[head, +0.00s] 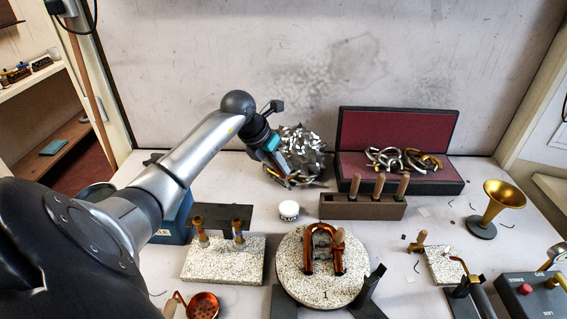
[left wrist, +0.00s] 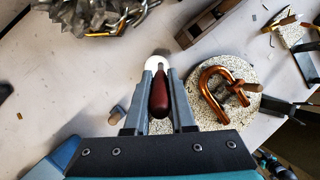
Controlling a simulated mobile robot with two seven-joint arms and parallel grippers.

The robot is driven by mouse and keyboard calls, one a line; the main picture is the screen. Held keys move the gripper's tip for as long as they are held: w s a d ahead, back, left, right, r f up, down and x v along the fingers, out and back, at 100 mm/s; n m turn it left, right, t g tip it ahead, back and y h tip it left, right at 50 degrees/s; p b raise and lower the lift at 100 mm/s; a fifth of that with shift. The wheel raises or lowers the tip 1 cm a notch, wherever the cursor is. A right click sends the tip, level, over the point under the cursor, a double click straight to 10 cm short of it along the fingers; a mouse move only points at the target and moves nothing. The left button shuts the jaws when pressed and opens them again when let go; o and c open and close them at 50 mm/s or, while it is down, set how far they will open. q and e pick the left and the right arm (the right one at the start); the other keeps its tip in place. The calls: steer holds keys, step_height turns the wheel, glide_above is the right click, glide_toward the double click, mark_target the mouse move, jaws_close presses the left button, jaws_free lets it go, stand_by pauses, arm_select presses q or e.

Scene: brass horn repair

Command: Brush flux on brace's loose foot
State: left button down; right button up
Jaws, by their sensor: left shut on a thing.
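My left gripper (head: 289,178) is shut on a brush with a dark red handle (left wrist: 159,98), which lies between its fingers in the left wrist view. The brush tip points at the white flux jar (left wrist: 156,62) and overlaps it there; I cannot tell whether they touch. In the head view the jar (head: 288,209) stands on the bench just below the gripper. The copper-coloured U-shaped horn tube with its brace (head: 323,248) lies on a round speckled board (head: 295,283), to the right of the gripper. The brace's loose foot is too small to make out. My right gripper is not in view.
A brown rack (head: 345,208) with three wooden handles and a red-lined case (head: 366,135) stand behind. A crumpled silvery heap (head: 303,147) is behind the gripper. A speckled block (head: 222,262) with two fittings stands left. A brass bell (head: 500,203) stands right.

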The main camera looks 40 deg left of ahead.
arm_select(q)
steer(key=shift+f+b, duration=2.25)
steer(key=shift+f, duration=0.65)
steer(key=shift+f+b, duration=0.45)
steer(key=shift+f, duration=0.15)
steer(key=shift+r+p, duration=2.9)
steer(key=shift+r, duration=0.65)
